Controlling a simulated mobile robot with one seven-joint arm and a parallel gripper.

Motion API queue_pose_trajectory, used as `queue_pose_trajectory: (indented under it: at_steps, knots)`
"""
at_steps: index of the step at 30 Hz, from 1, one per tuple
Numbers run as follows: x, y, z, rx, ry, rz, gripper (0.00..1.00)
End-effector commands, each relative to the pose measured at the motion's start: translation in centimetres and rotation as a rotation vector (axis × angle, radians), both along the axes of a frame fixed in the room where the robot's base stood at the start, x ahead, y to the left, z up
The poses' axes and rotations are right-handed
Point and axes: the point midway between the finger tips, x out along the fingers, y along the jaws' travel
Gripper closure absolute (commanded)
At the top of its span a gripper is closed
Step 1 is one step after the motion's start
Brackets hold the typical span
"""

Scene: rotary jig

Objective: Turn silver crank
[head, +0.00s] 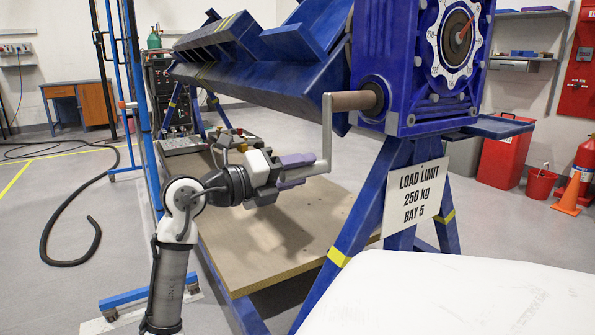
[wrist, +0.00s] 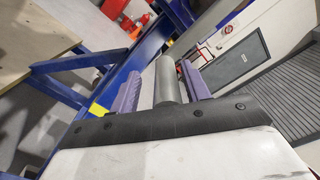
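The silver crank (head: 327,128) is on the blue jig. Its flat grey arm hangs down from a brownish shaft (head: 355,101), and its handle points left, toward my gripper (head: 303,171). In the wrist view, the crank's grey round handle (wrist: 168,82) lies between the two purple fingers of my gripper (wrist: 158,80). A gap shows between the handle and the left finger; the handle looks close to the right one. The fingers are apart, around the handle, and do not look clamped on it. Contact on the right side is unclear.
The blue jig frame (head: 362,210) with a load limit sign (head: 414,195) stands right of my gripper. A wooden platform (head: 275,240) lies below. A white surface (head: 450,295) fills the bottom right. A black hose (head: 52,225) lies on the floor at left.

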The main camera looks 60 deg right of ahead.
Motion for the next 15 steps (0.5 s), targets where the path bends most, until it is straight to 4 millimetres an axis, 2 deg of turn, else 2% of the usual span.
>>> queue_pose_trajectory:
  at_steps: [8, 11, 15]
  knots:
    - [0.2, 0.6, 0.2, -0.002, -0.002, -0.003, 0.53]
    - [1.0, 1.7, 0.3, -0.002, -0.002, -0.001, 0.53]
    - [2.6, 4.4, 0.3, -0.003, -0.001, 0.001, 0.53]
